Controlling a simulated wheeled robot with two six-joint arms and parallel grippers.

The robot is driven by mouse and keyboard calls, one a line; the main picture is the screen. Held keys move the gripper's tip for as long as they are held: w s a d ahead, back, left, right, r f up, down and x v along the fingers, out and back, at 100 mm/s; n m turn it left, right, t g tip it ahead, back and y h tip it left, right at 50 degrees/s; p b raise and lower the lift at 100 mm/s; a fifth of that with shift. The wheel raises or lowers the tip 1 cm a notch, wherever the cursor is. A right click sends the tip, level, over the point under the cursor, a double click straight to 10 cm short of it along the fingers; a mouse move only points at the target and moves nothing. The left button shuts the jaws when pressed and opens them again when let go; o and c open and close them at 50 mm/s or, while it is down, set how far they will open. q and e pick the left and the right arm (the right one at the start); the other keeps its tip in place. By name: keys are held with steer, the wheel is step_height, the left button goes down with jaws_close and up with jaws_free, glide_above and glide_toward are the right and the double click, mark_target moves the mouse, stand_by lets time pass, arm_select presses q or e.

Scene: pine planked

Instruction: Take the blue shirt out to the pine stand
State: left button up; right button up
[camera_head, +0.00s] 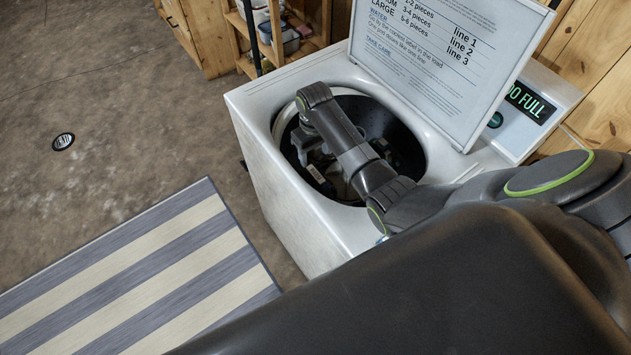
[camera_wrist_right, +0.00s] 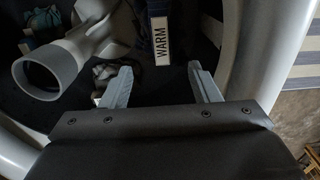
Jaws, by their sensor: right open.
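My right gripper (camera_head: 318,165) reaches down into the drum (camera_head: 398,138) of a white top-loading washer (camera_head: 285,200). In the right wrist view its fingers (camera_wrist_right: 160,82) are apart with nothing between them. Beyond the fingertips is a white tag reading WARM (camera_wrist_right: 161,38), with a small dark blue patch of cloth (camera_wrist_right: 157,7) at its top. I cannot tell whether this is the blue shirt. A teal cloth (camera_wrist_right: 42,22) lies at the upper left, partly hidden by the grey agitator (camera_wrist_right: 68,62). My left gripper is out of view.
The washer's raised lid (camera_head: 440,60) carries printed instructions. A display (camera_head: 530,102) beside it shows FULL, its start partly covered. A wooden shelf (camera_head: 300,50) stands behind.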

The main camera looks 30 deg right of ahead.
mark_target(315, 174)
step_height(315, 174, down, 3)
steer(key=shift+a+r, duration=0.15)
steer(key=shift+s+f+p, duration=0.2)
steer(key=shift+f+p, duration=0.05)
steer(key=shift+f, duration=0.9)
steer(key=shift+s+f+p, duration=0.2)
steer(key=shift+f, duration=1.4)
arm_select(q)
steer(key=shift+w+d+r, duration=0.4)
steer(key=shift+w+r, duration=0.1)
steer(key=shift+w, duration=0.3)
arm_select(e)
steer(key=shift+c, duration=0.3)
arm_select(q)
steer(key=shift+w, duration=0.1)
arm_select(e)
jaws_close()
